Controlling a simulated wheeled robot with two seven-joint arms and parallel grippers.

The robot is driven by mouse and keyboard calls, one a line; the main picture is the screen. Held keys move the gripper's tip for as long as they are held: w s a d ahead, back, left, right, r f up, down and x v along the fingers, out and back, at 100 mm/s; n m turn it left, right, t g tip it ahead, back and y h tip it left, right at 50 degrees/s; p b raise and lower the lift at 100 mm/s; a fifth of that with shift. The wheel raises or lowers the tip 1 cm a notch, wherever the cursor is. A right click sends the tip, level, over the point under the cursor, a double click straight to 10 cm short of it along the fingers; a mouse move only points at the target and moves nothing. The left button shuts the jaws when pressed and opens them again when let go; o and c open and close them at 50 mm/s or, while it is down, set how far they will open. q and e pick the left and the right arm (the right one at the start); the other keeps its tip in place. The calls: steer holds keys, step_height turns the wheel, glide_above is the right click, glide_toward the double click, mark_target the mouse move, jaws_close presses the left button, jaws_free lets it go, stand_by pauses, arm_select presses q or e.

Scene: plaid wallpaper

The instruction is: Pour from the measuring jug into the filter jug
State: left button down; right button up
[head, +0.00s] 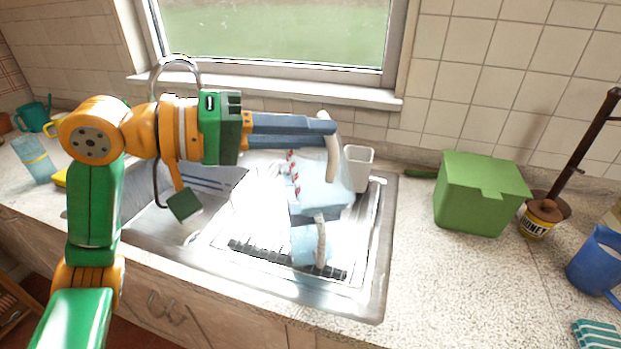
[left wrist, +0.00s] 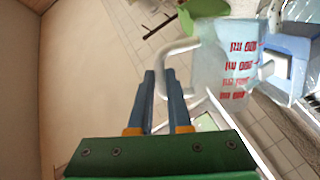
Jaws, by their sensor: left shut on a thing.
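The measuring jug (left wrist: 225,68) is clear, with red markings and a pale handle. It hangs over the sink's drainboard, and in the head view (head: 293,172) it is washed out by glare. My left gripper (head: 329,128) comes in from the left and is shut on the handle, which also shows at the fingertips (left wrist: 160,75) in the left wrist view. The filter jug (head: 307,245) is pale blue with a whitish handle and stands on the drainboard below the measuring jug. Its outline is partly lost in glare. I cannot tell how full either jug is. My right gripper is out of view.
A white cup-like container (head: 358,168) is at the drainboard's back right. A green box (head: 481,195), a honey jar (head: 540,218) and a blue mug (head: 597,262) stand on the right counter. The tap (head: 176,62) rises behind my left arm. Counter in front of the green box is clear.

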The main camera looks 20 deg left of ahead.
arm_select(q)
steer(key=shift+r, duration=0.1)
steer(key=shift+s+a+r, duration=0.1)
steer(key=shift+s, duration=0.05)
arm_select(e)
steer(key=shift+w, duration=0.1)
arm_select(q)
steer(key=shift+w, duration=0.3)
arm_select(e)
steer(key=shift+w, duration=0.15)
arm_select(q)
steer(key=shift+s+r, duration=0.1)
steer(key=shift+s, duration=0.05)
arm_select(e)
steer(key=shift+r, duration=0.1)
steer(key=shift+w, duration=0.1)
